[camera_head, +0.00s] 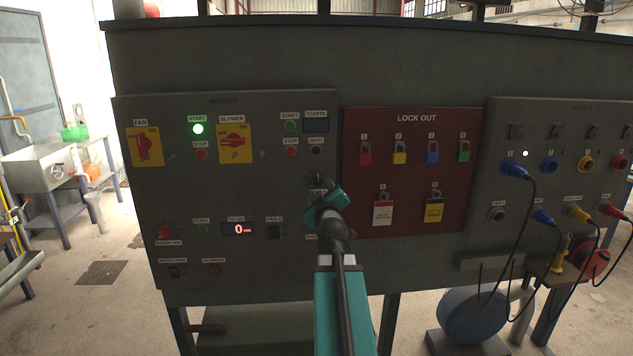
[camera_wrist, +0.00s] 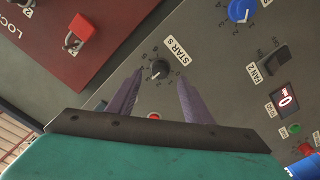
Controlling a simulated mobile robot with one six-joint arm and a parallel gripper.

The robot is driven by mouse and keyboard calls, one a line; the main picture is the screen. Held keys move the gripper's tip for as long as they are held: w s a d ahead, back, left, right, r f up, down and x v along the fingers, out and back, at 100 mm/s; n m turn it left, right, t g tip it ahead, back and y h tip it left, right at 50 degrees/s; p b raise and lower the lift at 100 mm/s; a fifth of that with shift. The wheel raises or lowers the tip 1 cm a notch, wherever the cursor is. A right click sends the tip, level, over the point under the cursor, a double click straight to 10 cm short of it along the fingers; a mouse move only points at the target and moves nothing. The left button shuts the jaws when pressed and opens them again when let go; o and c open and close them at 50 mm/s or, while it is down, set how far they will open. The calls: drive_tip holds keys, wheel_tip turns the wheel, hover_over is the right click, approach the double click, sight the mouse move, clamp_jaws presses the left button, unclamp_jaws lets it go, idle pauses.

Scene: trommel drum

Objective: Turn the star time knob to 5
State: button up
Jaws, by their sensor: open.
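The star time knob (camera_wrist: 159,69) is a small black round knob on the grey panel, beside a label reading "STAR S" in the wrist view. Numbers ring it, but its exact setting is too small to read. My gripper (camera_wrist: 160,84) is open, its two purple fingers apart, with the knob between and just beyond the fingertips. I cannot tell whether they touch it. In the head view my gripper (camera_head: 327,196) is close to the panel at its right-hand part and partly covers the knob's area.
A red lockout board (camera_head: 412,215) with padlocks is right of my gripper. A red-digit display (camera_head: 238,229) reads 0. A lit green start button (camera_head: 198,129) and yellow fan switch (camera_head: 145,146) are at left. Cables (camera_head: 535,215) hang from the right panel.

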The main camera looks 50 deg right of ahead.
sight(318, 182)
drive_tip(key=shift+p+x, duration=0.5)
drive_tip(key=shift+x, duration=1.9)
drive_tip(key=shift+c, duration=0.4)
